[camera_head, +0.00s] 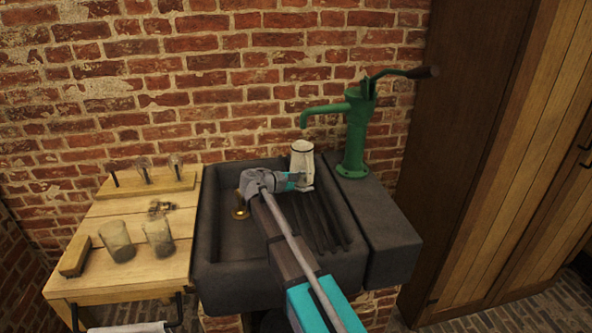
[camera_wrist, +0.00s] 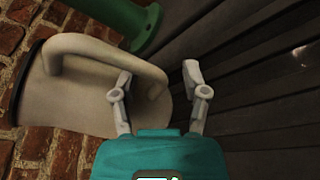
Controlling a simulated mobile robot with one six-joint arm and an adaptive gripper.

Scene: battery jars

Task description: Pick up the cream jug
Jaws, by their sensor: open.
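The cream jug (camera_head: 302,157) stands upright at the back right of the dark stone sink (camera_head: 208,248), near the ribbed drainer. In the wrist view the jug's cream body (camera_wrist: 75,95) fills the left side, with its looped handle (camera_wrist: 115,50) reaching toward my gripper. My gripper (camera_head: 302,180) is at the jug in the head view and partly covers its lower part. In the wrist view my gripper (camera_wrist: 157,82) is open, and the end of the handle shows between its two fingers. I cannot tell whether the fingers touch it.
A green hand pump (camera_head: 356,130) stands right of the jug on the stone ledge; its base (camera_wrist: 148,28) shows close by in the wrist view. A wooden table (camera_head: 120,282) at left holds two glass jars (camera_head: 158,238) and a brush (camera_head: 75,256). A brick wall is behind.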

